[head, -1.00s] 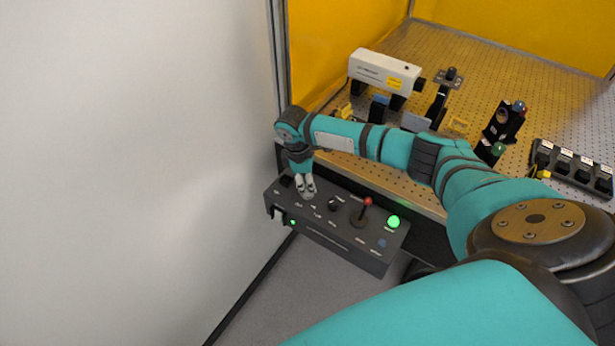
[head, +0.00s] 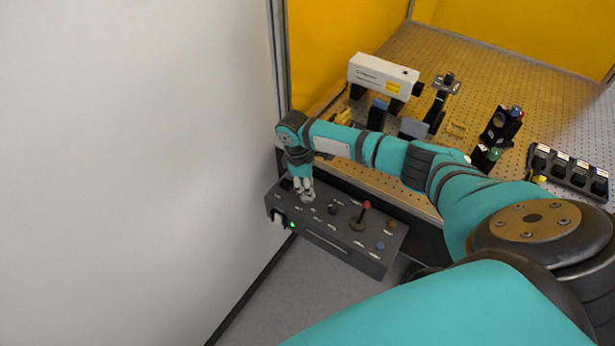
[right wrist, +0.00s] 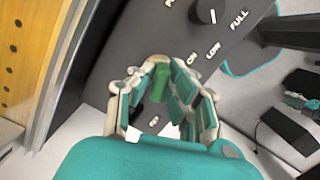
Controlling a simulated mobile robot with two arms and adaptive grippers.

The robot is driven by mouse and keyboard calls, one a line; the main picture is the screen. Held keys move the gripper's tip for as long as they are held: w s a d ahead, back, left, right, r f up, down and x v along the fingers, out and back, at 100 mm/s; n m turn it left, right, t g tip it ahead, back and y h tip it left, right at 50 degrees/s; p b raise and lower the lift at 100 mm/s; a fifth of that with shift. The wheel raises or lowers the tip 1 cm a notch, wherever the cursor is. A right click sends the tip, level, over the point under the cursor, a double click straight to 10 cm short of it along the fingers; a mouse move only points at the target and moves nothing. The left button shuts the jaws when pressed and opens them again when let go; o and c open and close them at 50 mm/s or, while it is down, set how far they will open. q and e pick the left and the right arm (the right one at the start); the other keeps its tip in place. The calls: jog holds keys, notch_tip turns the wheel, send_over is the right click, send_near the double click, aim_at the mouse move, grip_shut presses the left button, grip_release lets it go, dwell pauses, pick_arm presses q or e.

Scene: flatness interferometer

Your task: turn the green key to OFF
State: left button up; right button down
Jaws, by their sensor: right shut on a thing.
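My right gripper (head: 306,191) is over the left part of the dark grey control box (head: 330,248), pointing down at its top. In the right wrist view its fingers (right wrist: 160,95) are closed around the green key (right wrist: 158,82), one on each side. The key stands on the panel, which also shows there (right wrist: 140,40). The word ON is printed on the panel near the key. Another small label beside the fingers is too small to read. The head view hides the key behind the gripper. My left gripper is in neither view.
The box also carries a black knob (head: 332,209), a red-tipped lever (head: 366,207), a blue button (head: 380,246), an unlit round lamp (head: 390,224) and a small lit green light (head: 292,225). A perforated optical table (head: 440,75) stands behind. A white wall (head: 130,170) is at left.

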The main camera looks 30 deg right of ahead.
jog(key=shift+m+p, duration=0.4)
jog(key=shift+p, duration=0.05)
jog(key=shift+m+p, duration=0.35)
jog(key=shift+m, duration=0.45)
jog(key=shift+f, duration=0.1)
jog(key=shift+s, duration=0.1)
jog(key=shift+a+m+p, duration=0.1)
jog(key=shift+m+p, duration=0.3)
jog(key=shift+m+y+p, duration=0.3)
jog(key=shift+m+p, duration=0.05)
jog(key=shift+m, duration=0.45)
jog(key=c, duration=1.2)
grip_release()
jog(key=shift+c, duration=0.2)
